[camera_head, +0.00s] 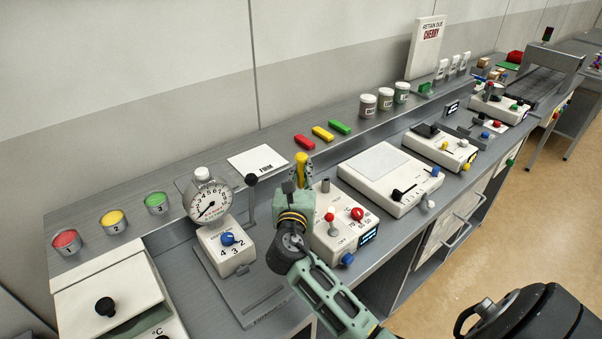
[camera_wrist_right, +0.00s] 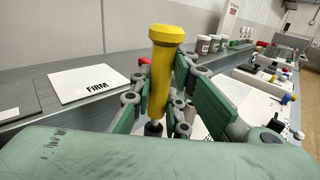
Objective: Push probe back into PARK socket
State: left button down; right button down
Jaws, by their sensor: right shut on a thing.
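The probe has a yellow handle with a wide cap (camera_head: 301,166) and stands nearly upright at the back of a white control box (camera_head: 338,243). My right gripper (camera_head: 299,187) is shut on the handle. In the right wrist view the yellow probe (camera_wrist_right: 164,75) sits between the green finger pads, its cap above them. A dark piece shows just under the handle there. The PARK socket cannot be made out; my gripper hides the area below the probe, so I cannot tell whether the tip is in it. My left gripper is not in view.
The box carries a red knob (camera_head: 357,214), a small lever and a grey post (camera_head: 325,185) close right of my gripper. A dial gauge (camera_head: 208,198) stands left. Red, yellow and green blocks lie behind on the shelf, beside a FIRM card (camera_head: 257,161).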

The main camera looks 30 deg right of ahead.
jog(key=shift+f+b, duration=0.65)
jog(key=shift+f, duration=0.45)
jog(key=c, duration=1.6)
grip_release()
jog(key=v, duration=1.2)
